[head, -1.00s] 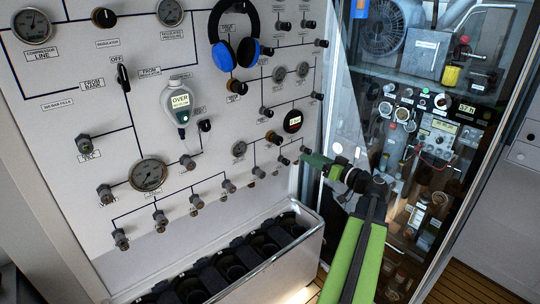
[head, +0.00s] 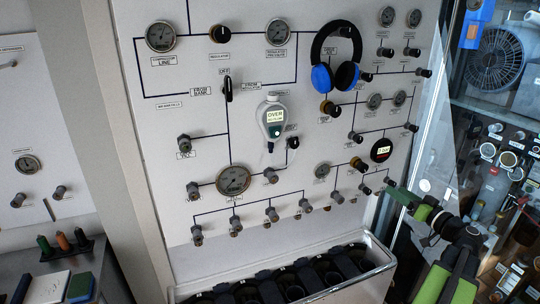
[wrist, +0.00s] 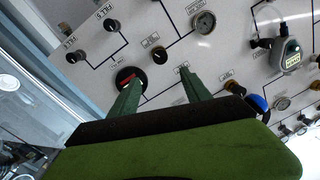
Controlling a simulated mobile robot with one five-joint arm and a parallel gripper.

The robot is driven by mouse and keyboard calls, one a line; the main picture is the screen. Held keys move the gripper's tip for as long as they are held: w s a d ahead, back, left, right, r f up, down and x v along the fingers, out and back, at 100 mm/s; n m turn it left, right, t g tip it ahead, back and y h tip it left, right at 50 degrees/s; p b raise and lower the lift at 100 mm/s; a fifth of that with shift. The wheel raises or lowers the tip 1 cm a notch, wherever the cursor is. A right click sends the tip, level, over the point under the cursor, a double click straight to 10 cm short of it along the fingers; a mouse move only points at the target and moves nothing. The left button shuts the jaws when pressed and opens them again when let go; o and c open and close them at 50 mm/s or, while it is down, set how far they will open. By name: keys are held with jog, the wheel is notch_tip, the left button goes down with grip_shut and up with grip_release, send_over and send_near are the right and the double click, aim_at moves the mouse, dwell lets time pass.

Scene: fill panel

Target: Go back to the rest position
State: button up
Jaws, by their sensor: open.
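My green arm reaches up from the bottom right of the head view, and my gripper (head: 400,192) is by the lower right edge of the white fill panel (head: 160,100). In the wrist view my gripper (wrist: 158,82) has its two green fingers well apart, with nothing between them. The panel fills the wrist view beyond the fingers. A round dark gauge with a red display (wrist: 128,76) shows close by the left finger.
Blue headphones (head: 347,77) and a grey handheld meter (head: 271,118) hang on the panel. A metal trough (head: 345,289) with dark slots stands below it. A glass cabinet (head: 455,110) of equipment is at right, a bench (head: 103,270) at left.

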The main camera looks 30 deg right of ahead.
jog(key=shift+w+a, duration=0.1)
jog(key=w+a+f+n+g+y, duration=0.1)
jog(key=w+a+f+g+y, duration=0.3)
jog(key=a, duration=0.6)
jog(key=w+a+f+n+g, duration=0.1)
jog(key=w+a+f+g, duration=0.1)
jog(key=w+a+f, duration=0.55)
jog(key=w+a+f+n+g+y, duration=0.1)
jog(key=w+a+f+g+y, duration=0.15)
jog(key=a, duration=0.95)
jog(key=s+a+f+g+h, duration=0.1)
jog(key=a+f+g+h, duration=0.1)
jog(key=a, duration=0.6)
jog(key=s+a+f+g+h, duration=0.2)
jog(key=a+f+g, duration=0.2)
jog(key=a, duration=0.5)
jog(key=s+a+f+n+g+h, duration=0.1)
jog(key=a+f+g+h, duration=0.1)
jog(key=a, duration=0.6)
jog(key=shift+s+a+f+g, duration=0.25)
jog(key=shift+f+g, duration=0.5)
jog(key=shift+f, duration=0.2)
